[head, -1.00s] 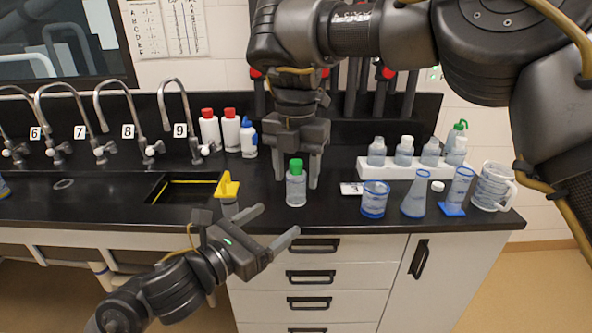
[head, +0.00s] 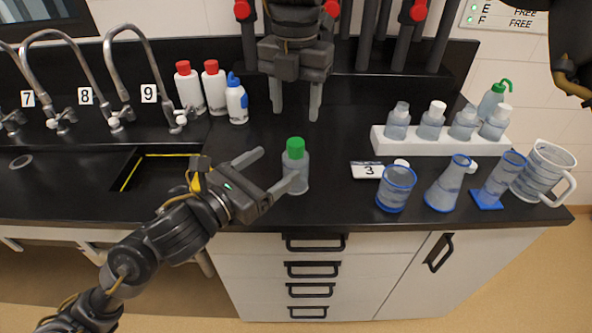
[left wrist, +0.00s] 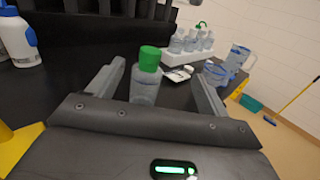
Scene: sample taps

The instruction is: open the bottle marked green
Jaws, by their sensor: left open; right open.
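The bottle with the green cap (head: 295,167) stands upright on the black bench near its front edge. Its clear body and green cap also show in the left wrist view (left wrist: 147,78). My left gripper (head: 276,169) is open just left of the bottle. In the left wrist view the bottle stands between the open fingers or just beyond them; I cannot tell whether they touch it. My right gripper (head: 295,100) is open and empty, pointing down behind and above the bottle.
Right of the bottle are a "3" card (head: 367,170), a blue-rimmed beaker (head: 396,188), a flask (head: 447,184), a cylinder (head: 499,180) and a jug (head: 543,172). A white rack (head: 440,145) holds several bottles. A sink (head: 150,172) lies left.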

